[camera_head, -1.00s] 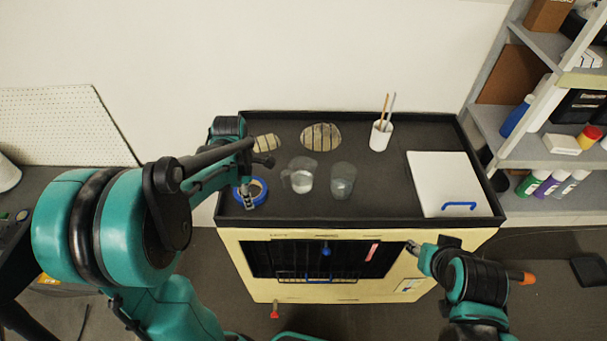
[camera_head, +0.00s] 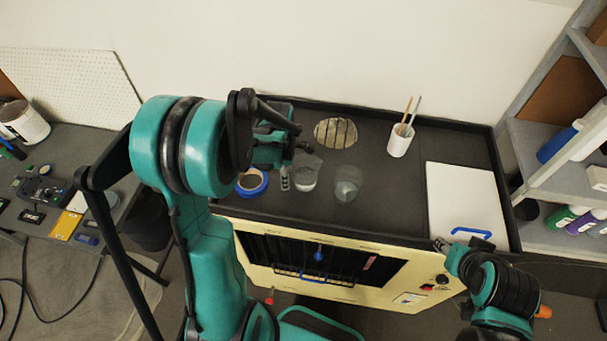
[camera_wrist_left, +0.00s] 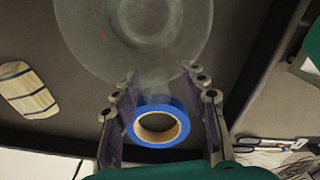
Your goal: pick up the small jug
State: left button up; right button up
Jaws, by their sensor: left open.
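The small jug (camera_head: 306,174) is clear glass and stands on the dark tabletop, just right of my left gripper (camera_head: 285,180), which partly covers its left side. In the left wrist view the clear round jug (camera_wrist_left: 135,40) fills the top, seen from above, with its near edge by the fingertips. My left gripper (camera_wrist_left: 160,74) is open there, with its fingers apart and nothing gripped. A faint clear part of the jug shows between the fingertips; I cannot tell if they touch it. My right gripper (camera_head: 441,244) is by the table's front right edge; its jaw state is unclear.
A second clear glass vessel (camera_head: 347,183) stands close to the jug's right. A blue tape roll (camera_head: 252,183) lies left of my left gripper. A white cup with brushes (camera_head: 400,141) stands behind right. A white board with a blue handle (camera_head: 465,195) lies at right. The table has a raised rim.

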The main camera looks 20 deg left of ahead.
pick_arm(q)
notch_tip(320, 180, down, 2)
jog(key=shift+w+f, duration=0.1)
jog(key=shift+f, duration=0.15)
jog(key=shift+r, duration=0.1)
grip_shut()
jog(key=shift+r, duration=0.1)
